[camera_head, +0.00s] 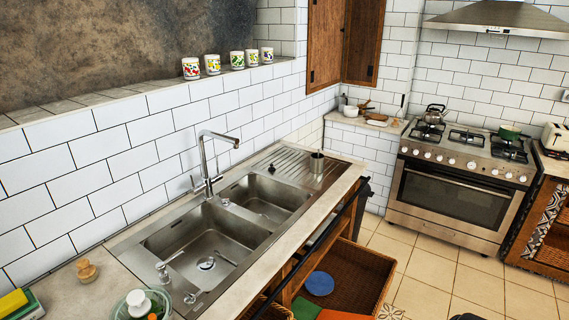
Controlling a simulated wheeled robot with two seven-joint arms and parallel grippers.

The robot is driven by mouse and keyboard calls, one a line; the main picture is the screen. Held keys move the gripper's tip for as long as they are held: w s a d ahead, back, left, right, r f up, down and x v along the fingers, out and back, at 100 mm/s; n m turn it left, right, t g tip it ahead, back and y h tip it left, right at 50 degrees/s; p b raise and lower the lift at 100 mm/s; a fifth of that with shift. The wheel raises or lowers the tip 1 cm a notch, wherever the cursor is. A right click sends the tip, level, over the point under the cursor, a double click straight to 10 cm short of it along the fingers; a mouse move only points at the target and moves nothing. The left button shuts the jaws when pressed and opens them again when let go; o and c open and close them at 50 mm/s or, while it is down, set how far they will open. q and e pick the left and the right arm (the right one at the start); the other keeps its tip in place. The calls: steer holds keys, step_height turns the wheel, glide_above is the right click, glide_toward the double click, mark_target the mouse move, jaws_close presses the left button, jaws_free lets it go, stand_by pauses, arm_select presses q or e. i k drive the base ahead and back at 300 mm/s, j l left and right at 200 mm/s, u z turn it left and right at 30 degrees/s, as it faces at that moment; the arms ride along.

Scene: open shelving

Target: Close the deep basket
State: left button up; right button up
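A deep brown wicker basket (368,262) stands pulled out from under the sink counter at the lower middle of the head view. Its inside is visible from above. A round blue item (319,283) lies in it, with green (304,308) and orange (334,316) items near the bottom edge of the picture. The near part of the basket is cut off by the picture edge and partly hidden by the counter.
The steel double sink (208,240) and its counter run along the left. A dark rail (318,238) follows the counter's front edge. The oven (453,198) stands at the back right. Tiled floor (440,268) is open to the right of the basket.

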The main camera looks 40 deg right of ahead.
mark_target(363, 276)
steer(key=z, duration=1.75)
steer(key=i+l, duration=0.2)
steer(key=i, duration=0.2)
steer(key=i+l, duration=0.25)
steer(key=i, duration=0.1)
